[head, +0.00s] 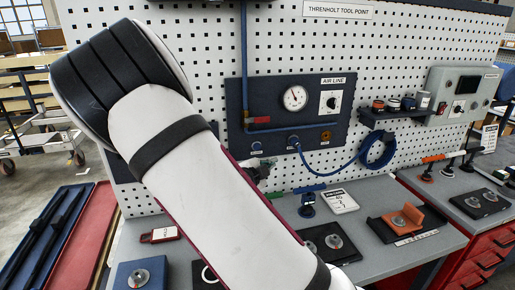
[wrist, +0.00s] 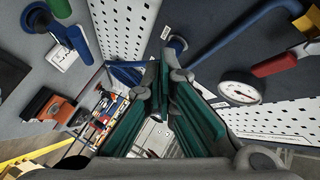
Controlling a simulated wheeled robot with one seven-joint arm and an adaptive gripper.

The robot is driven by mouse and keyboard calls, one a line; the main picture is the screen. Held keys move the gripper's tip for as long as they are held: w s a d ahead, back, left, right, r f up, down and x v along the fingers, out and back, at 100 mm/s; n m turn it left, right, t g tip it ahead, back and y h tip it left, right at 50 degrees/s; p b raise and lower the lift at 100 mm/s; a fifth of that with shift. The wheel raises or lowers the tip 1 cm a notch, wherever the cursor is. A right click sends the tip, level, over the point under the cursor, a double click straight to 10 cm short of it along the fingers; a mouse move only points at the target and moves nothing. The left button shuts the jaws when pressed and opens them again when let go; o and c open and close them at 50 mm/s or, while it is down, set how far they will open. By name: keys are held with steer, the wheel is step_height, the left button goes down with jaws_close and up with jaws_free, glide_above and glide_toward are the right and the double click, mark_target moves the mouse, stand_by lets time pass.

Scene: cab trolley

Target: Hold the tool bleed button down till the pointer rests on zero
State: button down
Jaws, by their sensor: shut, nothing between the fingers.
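The gauge (head: 293,98) is a white dial on the dark blue air line panel (head: 235,95). It also shows in the wrist view (wrist: 238,88); its pointer is too small to read surely. A round blue button-like fitting (head: 257,146) sits low on the panel, with a small label under it; I take it for the bleed button. It shows in the wrist view (wrist: 177,43) just beyond my fingertips. My gripper (wrist: 166,72) is shut and empty, close to that fitting. I cannot tell whether they touch. In the head view my arm partly hides the gripper (head: 257,168).
A red valve lever (head: 259,119) and blue pipe (head: 244,50) are above the fitting. A second blue fitting (head: 293,140) feeds a coiled blue hose (head: 381,150) at right. The grey bench (head: 370,195) below carries an orange block (head: 407,217) and other small parts.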

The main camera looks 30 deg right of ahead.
mark_target(257, 147)
steer(key=shift+w, duration=0.1)
steer(key=shift+w+d+b, duration=0.4)
steer(key=shift+w+b, duration=0.4)
steer(key=shift+w, duration=0.6)
steer(key=shift+w+d+b, duration=0.4)
steer(key=shift+w+b, duration=0.35)
steer(key=shift+w, duration=0.6)
steer(key=shift+w+d+b, duration=0.4)
steer(key=shift+w+b, duration=0.4)
steer(key=shift+w, duration=0.6)
steer(key=shift+w, duration=0.1)
steer(key=shift+w+d, duration=0.1)
steer(key=shift+w, duration=0.2)
steer(key=shift+w+d+b, duration=0.15)
steer(key=shift+w+b, duration=0.3)
steer(key=shift+w, duration=0.05)
stand_by(0.4)
steer(key=shift+s, duration=0.1)
stand_by(1.4)
steer(key=shift+s+a+p, duration=0.25)
steer(key=shift+s+p, duration=0.35)
steer(key=shift+s, duration=0.25)
